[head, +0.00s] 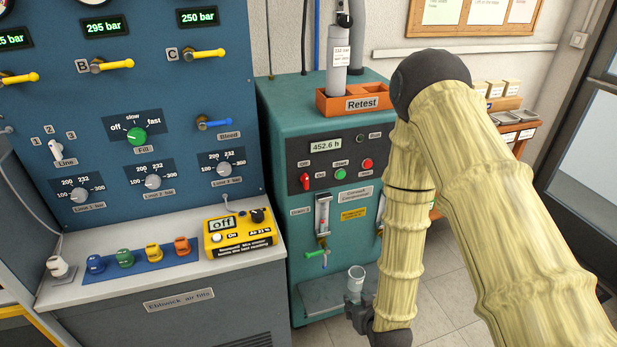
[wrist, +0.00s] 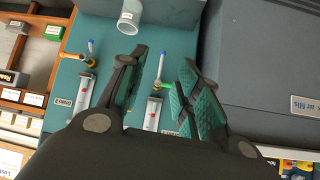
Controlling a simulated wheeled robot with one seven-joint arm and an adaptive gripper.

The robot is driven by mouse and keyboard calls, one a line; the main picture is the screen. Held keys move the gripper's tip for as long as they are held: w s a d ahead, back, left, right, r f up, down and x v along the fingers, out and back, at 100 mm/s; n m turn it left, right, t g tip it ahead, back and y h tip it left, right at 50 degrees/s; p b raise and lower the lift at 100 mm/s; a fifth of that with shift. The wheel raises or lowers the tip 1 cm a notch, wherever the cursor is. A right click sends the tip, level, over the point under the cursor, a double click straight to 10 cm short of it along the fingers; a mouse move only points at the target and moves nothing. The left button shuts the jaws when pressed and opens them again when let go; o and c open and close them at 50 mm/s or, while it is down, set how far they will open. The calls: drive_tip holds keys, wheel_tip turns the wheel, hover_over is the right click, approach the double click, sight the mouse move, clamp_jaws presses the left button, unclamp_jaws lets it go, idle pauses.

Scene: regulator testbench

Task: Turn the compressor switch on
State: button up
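The compressor is a teal cabinet (head: 278,130) in the middle of the head view. Its dark front panel carries a small red switch (head: 306,181) at the left, beside Off and On labels; the lever appears to hang down, but is too small to be sure. My gripper (head: 362,318) is low in front of the cabinet, well below the panel, near a clear cup (head: 356,279). In the wrist view my gripper (wrist: 164,58) has its fingers apart with nothing held; a drain valve shows behind the gap. The switch is not in the wrist view.
The panel also has a green button (head: 338,174), a red button (head: 367,164) and an hour display (head: 326,147). Drain tubes with valves (head: 316,253) stick out below. A yellow analyser (head: 240,236) sits on the left bench. An orange Retest tray (head: 362,103) with a cylinder stands on top.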

drive_tip(key=w+a+r+n+t+y+p, duration=0.15)
drive_tip(key=w+a+r+t, duration=0.35)
drive_tip(key=w+r, duration=0.55)
drive_tip(key=t+y, duration=0.2)
drive_tip(key=t, duration=0.1)
approach(307, 182)
drive_tip(key=shift+n, duration=0.25)
drive_tip(key=p+x, duration=0.3)
drive_tip(key=x, duration=0.6)
drive_tip(key=shift+w+a, duration=0.1)
drive_tip(key=shift+w, duration=0.2)
drive_tip(key=shift+c, duration=0.5)
clamp_jaws()
